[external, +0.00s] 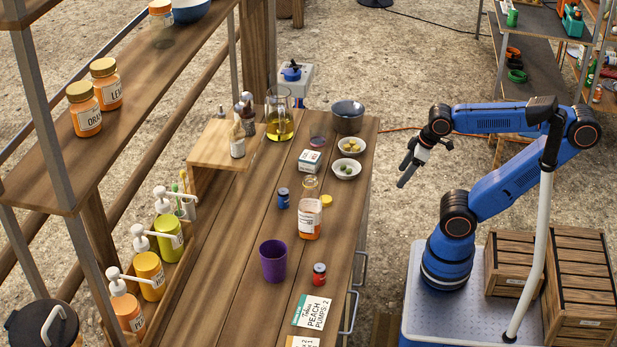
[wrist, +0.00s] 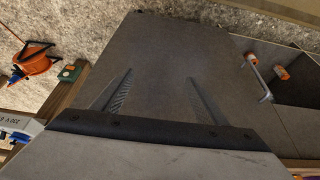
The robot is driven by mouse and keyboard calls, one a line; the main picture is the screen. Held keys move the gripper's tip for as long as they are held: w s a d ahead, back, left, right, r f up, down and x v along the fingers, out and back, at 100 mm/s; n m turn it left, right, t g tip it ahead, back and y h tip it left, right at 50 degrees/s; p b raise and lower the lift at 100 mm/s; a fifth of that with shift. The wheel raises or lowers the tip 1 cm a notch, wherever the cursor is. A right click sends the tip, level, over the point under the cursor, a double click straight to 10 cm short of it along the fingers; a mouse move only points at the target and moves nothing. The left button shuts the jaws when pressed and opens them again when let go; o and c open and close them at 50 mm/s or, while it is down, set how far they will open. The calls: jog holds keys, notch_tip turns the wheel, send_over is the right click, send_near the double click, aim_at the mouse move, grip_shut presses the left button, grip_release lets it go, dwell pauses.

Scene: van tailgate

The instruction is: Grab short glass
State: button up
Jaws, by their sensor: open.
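A purple cup (external: 273,262) stands upright nearer the front. A glass pitcher (external: 279,122) with yellow liquid stands at the back. My gripper (external: 404,173) is open and empty, in the air to the right of the counter, apart from everything on it. In the wrist view, the two fingers of my gripper (wrist: 160,80) are spread, with nothing between them.
Small jars, a box (external: 311,161), two white bowls (external: 348,157) and a dark pot (external: 347,117) crowd the counter's right side. Pump bottles (external: 150,272) line its left edge under a shelf (external: 130,75). The counter's middle left is clear.

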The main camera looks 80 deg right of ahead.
jog(key=shift+r, duration=0.1)
notch_tip(320, 180, up, 36)
jog(key=m+g, duration=0.5)
jog(key=m, duration=1.4)
send_over(318, 129)
jog(key=a, duration=0.2)
jog(key=shift+s+a+f, duration=0.1)
jog(key=shift+a+f, duration=0.05)
jog(key=shift+f, duration=5.55)
jog(key=shift+s+a+f, duration=0.1)
jog(key=shift+f, duration=5.6)
jog(key=c, duration=1.1)
